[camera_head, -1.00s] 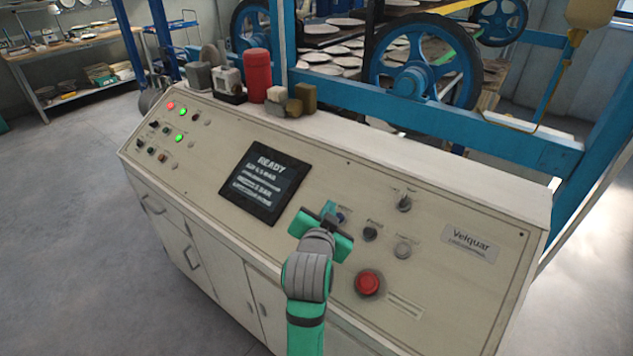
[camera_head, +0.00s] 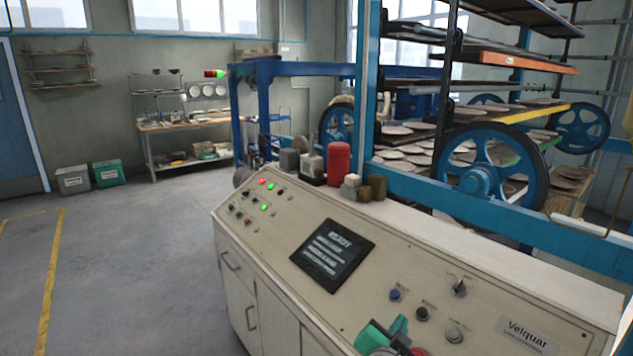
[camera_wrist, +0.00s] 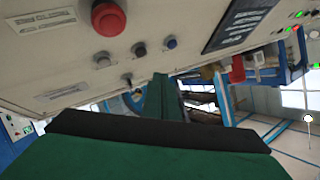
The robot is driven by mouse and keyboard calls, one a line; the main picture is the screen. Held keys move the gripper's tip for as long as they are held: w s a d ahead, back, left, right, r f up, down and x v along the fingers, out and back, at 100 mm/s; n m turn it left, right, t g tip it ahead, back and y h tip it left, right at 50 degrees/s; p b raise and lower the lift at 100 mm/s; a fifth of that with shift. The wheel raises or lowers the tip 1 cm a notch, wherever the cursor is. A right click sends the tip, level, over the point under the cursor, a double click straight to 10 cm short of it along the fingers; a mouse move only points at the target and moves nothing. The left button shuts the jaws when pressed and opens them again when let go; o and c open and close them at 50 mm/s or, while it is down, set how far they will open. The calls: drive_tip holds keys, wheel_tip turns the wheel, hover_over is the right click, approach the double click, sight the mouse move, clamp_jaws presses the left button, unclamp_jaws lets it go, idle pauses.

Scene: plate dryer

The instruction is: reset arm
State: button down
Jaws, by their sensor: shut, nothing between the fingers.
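My gripper (camera_head: 385,335) is at the bottom edge of the head view, in front of the sloped control panel (camera_head: 465,310). Its green fingers are shut and hold nothing. In the wrist view the fingers (camera_wrist: 165,100) also show, with the panel's knobs and red button (camera_wrist: 108,18) beyond them. The gripper appears apart from the panel's controls. A blue button (camera_head: 395,295), a black knob (camera_head: 422,313) and a grey knob (camera_head: 454,333) sit on the panel near it. The screen (camera_head: 333,256) reads READY.
A red canister (camera_head: 339,163) and small blocks stand on the panel's back ledge. Behind it is the blue-framed dryer with wheels (camera_head: 480,180) and plate-laden shelves. Open grey floor (camera_head: 130,250) lies to the left, with a workbench (camera_head: 185,125) by the far wall.

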drive_tip(key=s+a+f+n+t+y, duration=0.15)
drive_tip(key=s+a+f+n, duration=0.3)
drive_tip(key=s+f, duration=0.55)
drive_tip(key=s+a+f+n+y, duration=0.25)
drive_tip(key=s+a+f, duration=0.45)
drive_tip(key=f, duration=0.4)
drive_tip(key=s+a+n+y, duration=0.1)
drive_tip(key=s+a, duration=0.2)
drive_tip(key=s, duration=1)
drive_tip(key=s+a+n+y, duration=0.1)
drive_tip(key=s+a, duration=0.3)
drive_tip(key=s, duration=1)
drive_tip(key=shift+n+t, duration=0.45)
drive_tip(key=shift+n, duration=0.35)
drive_tip(key=shift+w, duration=0.2)
